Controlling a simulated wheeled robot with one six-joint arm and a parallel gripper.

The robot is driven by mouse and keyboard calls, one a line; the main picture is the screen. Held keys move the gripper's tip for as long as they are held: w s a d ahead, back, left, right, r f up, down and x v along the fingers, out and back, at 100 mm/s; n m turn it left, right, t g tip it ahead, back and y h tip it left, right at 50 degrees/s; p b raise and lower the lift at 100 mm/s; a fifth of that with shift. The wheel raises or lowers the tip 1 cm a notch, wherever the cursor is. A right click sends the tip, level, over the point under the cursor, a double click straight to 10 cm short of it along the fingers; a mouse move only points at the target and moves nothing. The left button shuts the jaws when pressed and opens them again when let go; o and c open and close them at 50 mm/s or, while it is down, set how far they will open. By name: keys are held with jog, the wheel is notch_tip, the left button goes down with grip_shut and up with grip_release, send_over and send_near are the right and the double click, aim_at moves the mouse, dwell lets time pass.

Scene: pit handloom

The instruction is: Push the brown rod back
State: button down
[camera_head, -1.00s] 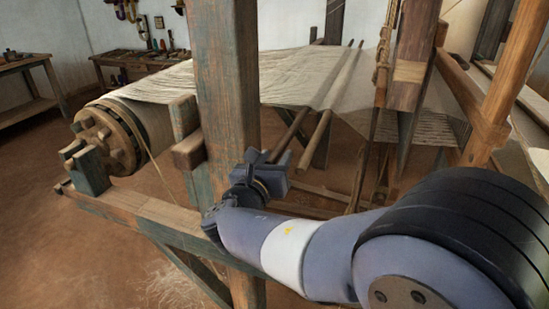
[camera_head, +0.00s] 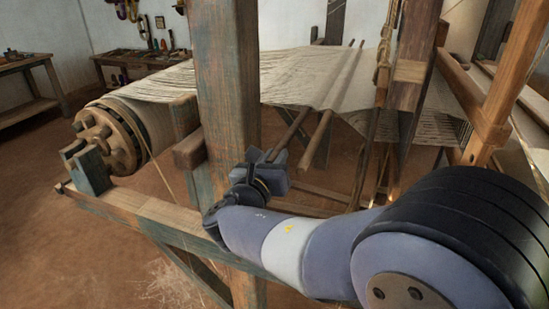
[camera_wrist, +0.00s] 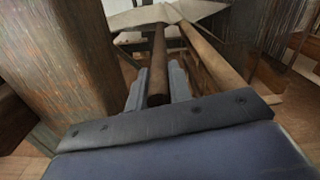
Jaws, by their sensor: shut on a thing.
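The brown rod (camera_head: 289,131) is the darker of two slanting rods under the sheet of threads. It runs away from my gripper and up toward the cloth, and it also shows in the wrist view (camera_wrist: 158,62). My gripper (camera_wrist: 158,84) has one finger on each side of the rod's near end and is shut on it. In the head view my gripper (camera_head: 266,160) is just right of the thick post. The rod's very end is hidden between the fingers and the palm.
A paler rod (camera_head: 318,138) runs close beside the brown one on its right, also in the wrist view (camera_wrist: 212,55). A thick wooden post (camera_head: 226,80) stands close on the left. The threads (camera_head: 300,75) stretch above, and a frame beam (camera_head: 140,205) runs below.

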jog(key=shift+w+a+r+p, duration=0.1)
jog(key=shift+w+a+p, duration=0.25)
jog(key=shift+a, duration=0.65)
jog(key=shift+w+a+p, duration=0.2)
jog(key=shift+w+a, duration=0.1)
jog(key=shift+a, duration=0.65)
jog(key=c, duration=1.5)
grip_release()
jog(key=shift+w+a, duration=0.1)
jog(key=shift+a, duration=0.05)
jog(key=shift+c, duration=0.2)
jog(key=shift+o, duration=1.2)
